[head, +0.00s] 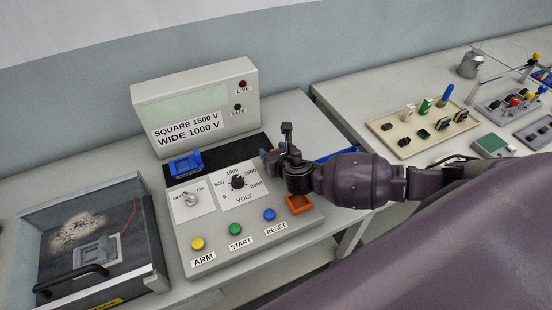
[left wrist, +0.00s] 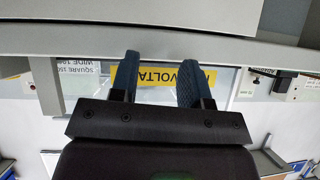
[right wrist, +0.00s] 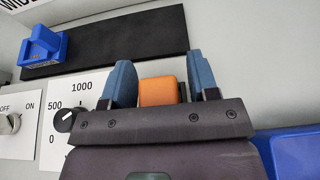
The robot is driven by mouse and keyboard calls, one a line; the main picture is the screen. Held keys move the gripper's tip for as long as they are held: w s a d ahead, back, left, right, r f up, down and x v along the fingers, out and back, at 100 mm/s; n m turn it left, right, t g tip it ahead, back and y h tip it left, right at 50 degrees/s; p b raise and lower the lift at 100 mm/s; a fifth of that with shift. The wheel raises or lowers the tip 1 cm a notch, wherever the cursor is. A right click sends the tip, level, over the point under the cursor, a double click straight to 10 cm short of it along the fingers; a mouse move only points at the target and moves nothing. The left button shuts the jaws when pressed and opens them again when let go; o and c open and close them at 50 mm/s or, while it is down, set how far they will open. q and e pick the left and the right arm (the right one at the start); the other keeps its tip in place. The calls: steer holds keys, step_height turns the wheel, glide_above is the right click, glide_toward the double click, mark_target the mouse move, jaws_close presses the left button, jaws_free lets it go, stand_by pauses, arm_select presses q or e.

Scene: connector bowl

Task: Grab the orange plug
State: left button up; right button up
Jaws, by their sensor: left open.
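The orange plug (right wrist: 158,92) shows in the right wrist view as an orange block between the two blue fingers of my right gripper (right wrist: 162,68). The left finger looks close to it and a gap shows at the right finger, so the gripper is open around it. In the head view my right gripper (head: 270,158) is at the right side of the test console, and the plug is mostly hidden there. My left gripper (left wrist: 157,75) is open and empty in the left wrist view, and is out of the head view.
The grey console (head: 222,255) has a blue connector (head: 186,163), a volt dial (head: 237,182), several buttons and an orange socket (head: 299,204). A blue bowl (right wrist: 292,150) is beside the right gripper. A glass-topped box (head: 95,250) is at left. A connector tray (head: 408,145) stands at right.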

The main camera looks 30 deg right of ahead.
steer(key=c, duration=0.8)
